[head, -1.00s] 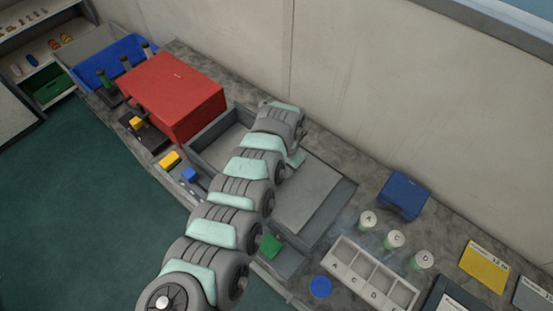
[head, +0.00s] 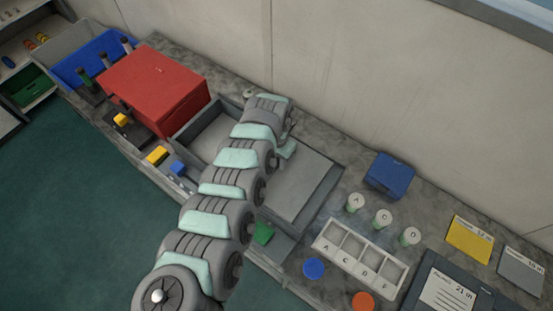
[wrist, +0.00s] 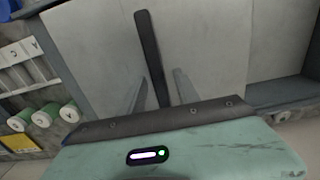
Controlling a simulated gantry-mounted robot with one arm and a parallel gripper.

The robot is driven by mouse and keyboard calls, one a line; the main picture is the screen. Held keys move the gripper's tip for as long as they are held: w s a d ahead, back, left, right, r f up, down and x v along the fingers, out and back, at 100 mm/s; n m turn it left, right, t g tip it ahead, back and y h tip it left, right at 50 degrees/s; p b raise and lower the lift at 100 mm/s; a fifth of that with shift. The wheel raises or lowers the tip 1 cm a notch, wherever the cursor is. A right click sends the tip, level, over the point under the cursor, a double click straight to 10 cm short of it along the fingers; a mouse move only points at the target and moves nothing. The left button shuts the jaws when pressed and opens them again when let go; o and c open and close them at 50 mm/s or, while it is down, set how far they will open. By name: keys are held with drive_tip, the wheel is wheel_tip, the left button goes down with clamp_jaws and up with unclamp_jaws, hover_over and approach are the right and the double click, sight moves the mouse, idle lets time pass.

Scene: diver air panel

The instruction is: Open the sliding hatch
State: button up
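The sliding hatch is a flat light-grey panel (head: 297,187) over the right part of a grey box in the head view. The box's left part is an uncovered recess (head: 208,132). In the wrist view the panel (wrist: 215,40) fills the middle, with a dark upright bar handle (wrist: 149,55) on it. My gripper (wrist: 160,82) is above the panel, its two thin grey fingers apart, one on each side of the handle. I cannot tell whether they touch it. In the head view my arm hides the handle and the fingers.
A red box (head: 155,90) stands left of the recess. A blue box (head: 389,175), several white-capped jars (head: 382,218) and a lettered white rack (head: 345,250) stand to the right. Small yellow (head: 157,156) and blue (head: 178,168) blocks lie along the front edge. A wall rises behind.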

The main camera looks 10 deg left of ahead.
sight(277, 160)
wheel_tip(277, 160, up, 11)
drive_tip(key=b, duration=0.2)
idle(0.4)
drive_tip(key=shift+f, duration=0.1)
